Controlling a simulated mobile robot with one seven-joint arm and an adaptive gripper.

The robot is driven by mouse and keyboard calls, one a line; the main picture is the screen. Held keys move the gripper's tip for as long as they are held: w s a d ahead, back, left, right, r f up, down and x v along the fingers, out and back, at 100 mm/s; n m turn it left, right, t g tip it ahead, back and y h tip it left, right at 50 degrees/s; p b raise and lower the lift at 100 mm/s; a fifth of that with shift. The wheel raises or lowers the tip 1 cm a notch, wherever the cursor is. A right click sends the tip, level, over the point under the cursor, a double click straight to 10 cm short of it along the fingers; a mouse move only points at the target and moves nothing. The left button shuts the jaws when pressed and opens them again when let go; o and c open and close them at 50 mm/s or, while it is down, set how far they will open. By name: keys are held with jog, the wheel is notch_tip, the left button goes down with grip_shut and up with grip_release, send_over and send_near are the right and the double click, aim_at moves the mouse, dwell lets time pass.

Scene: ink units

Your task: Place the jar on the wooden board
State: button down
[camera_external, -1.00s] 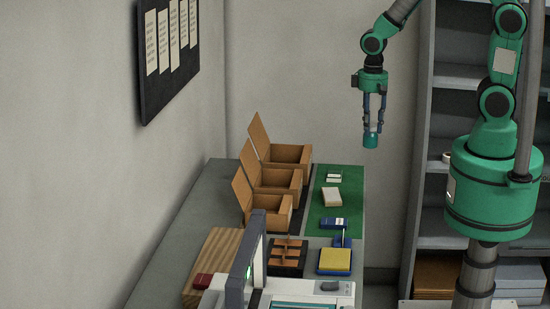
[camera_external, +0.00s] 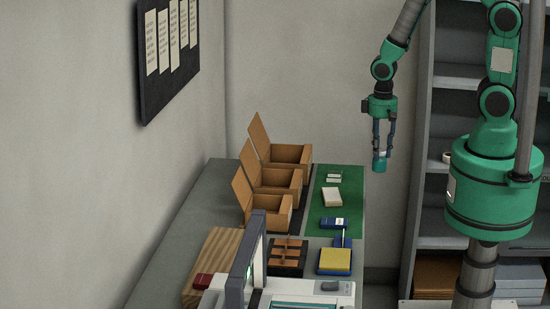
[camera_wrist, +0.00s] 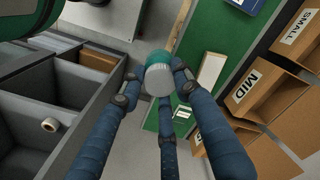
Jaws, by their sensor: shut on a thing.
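The jar (camera_external: 379,164) is small, teal with a pale grey end, and hangs between the fingertips of my gripper (camera_external: 381,148). In the wrist view the jar (camera_wrist: 159,78) sits upright-looking between the fingers, which are shut on it. It is in the air just right of the workbench's right edge, apart from any surface. The wooden board (camera_external: 216,255) is a wood-grained slab lying on the bench at the lower left, far from my gripper.
Three open brown boxes (camera_external: 275,178) stand along the bench beside a green mat (camera_external: 348,202). A white-framed machine (camera_external: 310,290) with an upright panel stands near the board. A yellow-topped block (camera_external: 335,260) lies close by. Shelves (camera_external: 455,105) are at right.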

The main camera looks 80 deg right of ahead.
aim_at(370, 164)
notch_tip(370, 164, down, 6)
jog(key=shift+r, duration=0.15)
jog(key=shift+w, duration=0.2)
jog(key=w+d+f, duration=0.1)
jog(key=w+d, duration=0.1)
jog(key=w, duration=1.3)
jog(key=shift+w+d+f+p, duration=0.2)
jog(key=shift+w+d+p, duration=0.1)
jog(key=shift+p, duration=0.15)
jog(key=shift+f, duration=0.1)
jog(key=shift+f, duration=1.7)
jog(key=c, duration=1.3)
grip_release()
jog(key=shift+f, duration=0.1)
jog(key=shift+o, duration=0.2)
